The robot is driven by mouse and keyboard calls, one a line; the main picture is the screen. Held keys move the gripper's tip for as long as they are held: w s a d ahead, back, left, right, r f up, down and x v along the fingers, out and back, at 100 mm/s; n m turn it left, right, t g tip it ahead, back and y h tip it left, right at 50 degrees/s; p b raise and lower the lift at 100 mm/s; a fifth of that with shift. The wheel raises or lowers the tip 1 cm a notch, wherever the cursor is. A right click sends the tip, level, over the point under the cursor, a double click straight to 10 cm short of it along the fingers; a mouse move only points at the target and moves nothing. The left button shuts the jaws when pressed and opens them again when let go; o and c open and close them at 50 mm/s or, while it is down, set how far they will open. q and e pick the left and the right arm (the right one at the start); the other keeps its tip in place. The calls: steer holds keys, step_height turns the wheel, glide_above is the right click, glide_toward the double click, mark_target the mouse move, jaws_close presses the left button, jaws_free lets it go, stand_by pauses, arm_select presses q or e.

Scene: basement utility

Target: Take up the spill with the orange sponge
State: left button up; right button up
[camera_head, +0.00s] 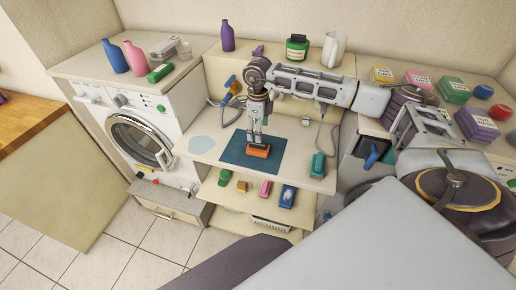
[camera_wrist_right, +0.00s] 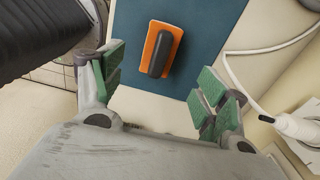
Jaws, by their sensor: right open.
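The orange sponge (camera_head: 258,152) lies on a dark teal mat (camera_head: 236,158) on the pale worktop. In the right wrist view the sponge (camera_wrist_right: 174,33) shows a dark grip on its top. My right gripper (camera_head: 257,136) points down just above the sponge in the head view. In the wrist view the right gripper (camera_wrist_right: 160,88) is open, its green pads apart and nothing between them; the sponge appears beyond the fingertips. A pale bluish patch (camera_head: 203,144), which looks like the spill, lies on the worktop left of the mat. My left gripper is not in view.
A green-teal tool (camera_head: 318,164) stands at the worktop's right. A shelf below holds small coloured items, including a blue one (camera_head: 287,196). A washing machine (camera_head: 135,139) stands at left. A cable (camera_wrist_right: 275,48) runs beside the mat. Bare worktop separates patch and mat.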

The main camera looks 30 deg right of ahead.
mark_target(258, 146)
step_height(258, 146, down, 3)
steer(key=shift+f, duration=0.6)
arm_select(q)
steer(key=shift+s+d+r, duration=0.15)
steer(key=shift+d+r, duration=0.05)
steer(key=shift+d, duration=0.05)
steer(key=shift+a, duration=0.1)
arm_select(e)
steer(key=shift+f, duration=0.1)
steer(key=shift+f+p, duration=0.75)
steer(key=shift+f, duration=1.25)
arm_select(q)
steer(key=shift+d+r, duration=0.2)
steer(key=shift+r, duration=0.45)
arm_select(e)
steer(key=shift+f, duration=0.55)
steer(key=shift+c, duration=0.2)
steer(key=c, duration=1.1)
